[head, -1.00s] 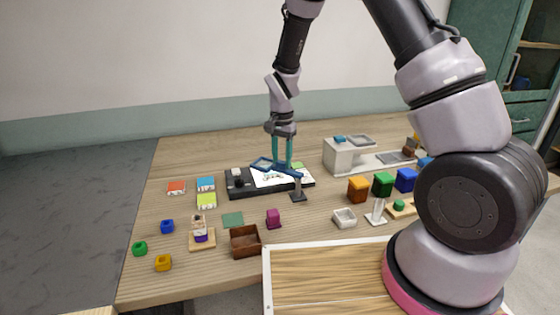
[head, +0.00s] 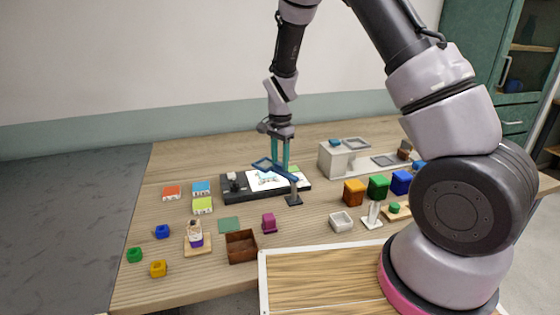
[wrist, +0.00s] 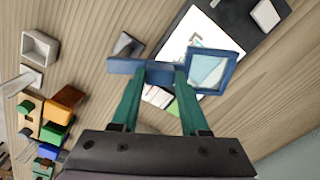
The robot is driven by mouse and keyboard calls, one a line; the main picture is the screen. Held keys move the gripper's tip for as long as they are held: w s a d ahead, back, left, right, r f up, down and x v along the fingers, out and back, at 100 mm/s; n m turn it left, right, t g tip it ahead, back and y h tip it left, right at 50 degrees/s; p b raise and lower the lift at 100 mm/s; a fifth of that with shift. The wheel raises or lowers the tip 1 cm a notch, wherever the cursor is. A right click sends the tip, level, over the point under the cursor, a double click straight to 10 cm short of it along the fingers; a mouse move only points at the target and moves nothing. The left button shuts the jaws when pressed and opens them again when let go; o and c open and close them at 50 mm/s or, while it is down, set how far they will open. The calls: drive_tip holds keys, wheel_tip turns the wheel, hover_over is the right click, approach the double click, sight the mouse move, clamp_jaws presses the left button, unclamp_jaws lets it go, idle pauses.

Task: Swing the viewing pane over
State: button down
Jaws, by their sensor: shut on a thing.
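The viewing pane (head: 263,164) is a blue square frame with clear glass on a blue bar, carried by a dark post (head: 294,197). In the head view it hangs over the white sheet on the black board (head: 236,193). The wrist view shows the pane frame (wrist: 233,72) over part of the white sheet, with its blue bar (wrist: 119,66) running left. My gripper (head: 280,166) has green fingers and is shut on the pane's bar; it also shows in the wrist view (wrist: 157,77). The exact contact at the fingertips is partly hidden.
A grey stand (head: 335,162) is to the right of the board. Orange (head: 354,192), green and blue blocks stand nearer my arm. A white dish (head: 341,221), a magenta piece (head: 269,223) and a brown box (head: 241,246) lie in front. The table behind the board is clear.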

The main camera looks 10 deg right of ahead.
sight(280, 164)
drive_tip(key=shift+c, duration=2)
unclamp_jaws()
wheel_tip(280, 164, up, 11)
